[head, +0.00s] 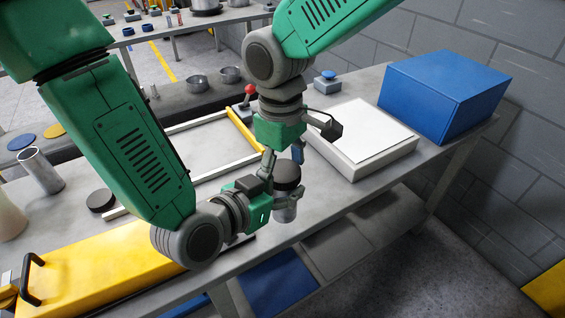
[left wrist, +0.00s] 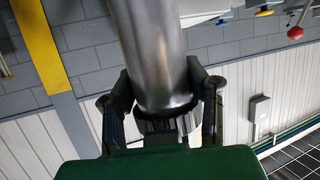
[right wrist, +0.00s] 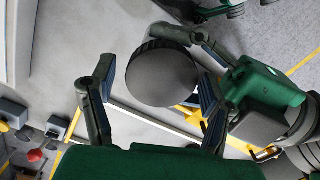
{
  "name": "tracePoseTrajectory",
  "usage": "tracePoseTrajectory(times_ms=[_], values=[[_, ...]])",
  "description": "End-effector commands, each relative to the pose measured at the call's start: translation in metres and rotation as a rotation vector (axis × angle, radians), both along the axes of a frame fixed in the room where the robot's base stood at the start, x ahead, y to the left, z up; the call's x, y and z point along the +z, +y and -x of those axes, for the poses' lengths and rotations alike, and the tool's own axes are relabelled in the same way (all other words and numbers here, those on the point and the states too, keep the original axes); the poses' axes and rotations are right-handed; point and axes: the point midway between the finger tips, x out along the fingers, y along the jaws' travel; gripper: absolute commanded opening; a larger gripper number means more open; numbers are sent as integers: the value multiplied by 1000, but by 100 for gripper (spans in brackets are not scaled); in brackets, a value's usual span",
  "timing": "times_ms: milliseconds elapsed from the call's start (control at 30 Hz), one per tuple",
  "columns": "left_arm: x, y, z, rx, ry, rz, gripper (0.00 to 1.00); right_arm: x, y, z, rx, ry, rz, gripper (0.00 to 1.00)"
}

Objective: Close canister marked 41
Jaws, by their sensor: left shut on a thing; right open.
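A metal canister (head: 285,213) with a black ribbed lid (head: 288,175) on its top end is held above the table's front edge. My left gripper (left wrist: 163,112) is shut on the canister, its fingers on both sides just by the black lid (left wrist: 165,125); the canister's steel side (left wrist: 150,50) fills the middle of the left wrist view. My right gripper (right wrist: 157,95) is open, with its fingers on either side of the lid (right wrist: 162,77), which I see from its flat top. I cannot tell whether the fingers touch it. No number is readable.
An open metal canister (head: 41,172) and a loose black lid (head: 101,201) stand on the table at left. A yellow-edged frame (head: 245,131), a white-topped box (head: 362,138) and a blue box (head: 445,97) lie behind and right. A yellow case (head: 100,268) is at front left.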

Motion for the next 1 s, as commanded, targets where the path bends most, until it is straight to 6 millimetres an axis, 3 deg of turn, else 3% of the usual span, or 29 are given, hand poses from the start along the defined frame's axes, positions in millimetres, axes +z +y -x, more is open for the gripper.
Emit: tracePoseTrajectory(times_ms=[67,100,233,600,633,667,1000], values=[[1,0,0,0,-2,1,0,0,0,0,0,0,0,71],[1,0,0,0,-2,1,0,0,0,0,0,0,0,64],[1,0,0,0,-2,1,0,0,0,0,0,0,0,18],[1,0,0,0,-1,1,0,0,0,0,-107,-3,3,18],[1,0,0,-1,-1,1,0,0,0,0,-106,-3,3,63],[1,0,0,0,-1,1,0,0,0,0,-106,-3,3,74],[1,0,0,0,-2,1,0,2,0,0,-105,-2,2,74]])
